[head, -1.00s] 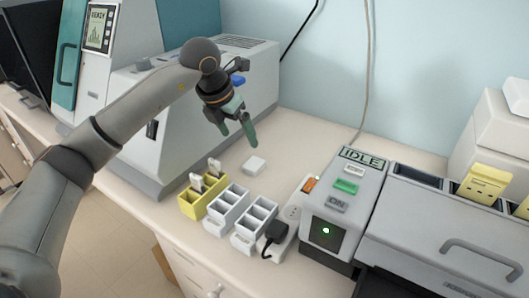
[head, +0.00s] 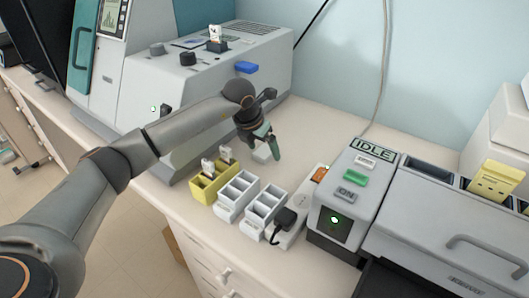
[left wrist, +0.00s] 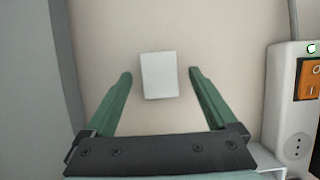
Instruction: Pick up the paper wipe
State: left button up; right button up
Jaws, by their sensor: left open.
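The paper wipe is a small white square pad. In the left wrist view the wipe (left wrist: 159,75) lies flat on the bench, centred between and slightly beyond my two green fingertips. In the head view the wipe (head: 262,153) is partly hidden behind my left gripper (head: 264,150). My left gripper is open and empty, pointing down over the wipe; it also shows in the left wrist view (left wrist: 160,75). I cannot tell the exact height of the fingertips above the bench. My right gripper is not in view.
A yellow slide rack (head: 205,188) and two white racks (head: 236,196) stand in front of the wipe. A power strip (head: 300,205) with a black plug (head: 284,220) lies to the right. A grey machine marked IDLE (head: 352,190) stands further right. A large grey machine (head: 200,85) is behind left.

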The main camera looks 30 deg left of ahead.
pick_arm(q)
jog(key=shift+f, duration=0.1)
jog(key=c, duration=1.4)
jog(key=shift+w+r, duration=0.1)
jog(key=shift+r, duration=0.3)
notch_tip(320, 180, up, 2)
jog(key=shift+r, duration=0.15)
jog(key=s+d+r, duration=0.2)
jog(key=s+r, duration=0.1)
jog(key=s+d+r+b, duration=0.1)
jog(key=s+d+r, duration=0.2)
jog(key=s, duration=0.1)
jog(key=s+d+r, duration=0.3)
jog(key=s+r, duration=0.1)
jog(key=shift+s+d+b, duration=0.15)
jog(key=shift+d+b, duration=0.1)
jog(key=shift+b, duration=0.1)
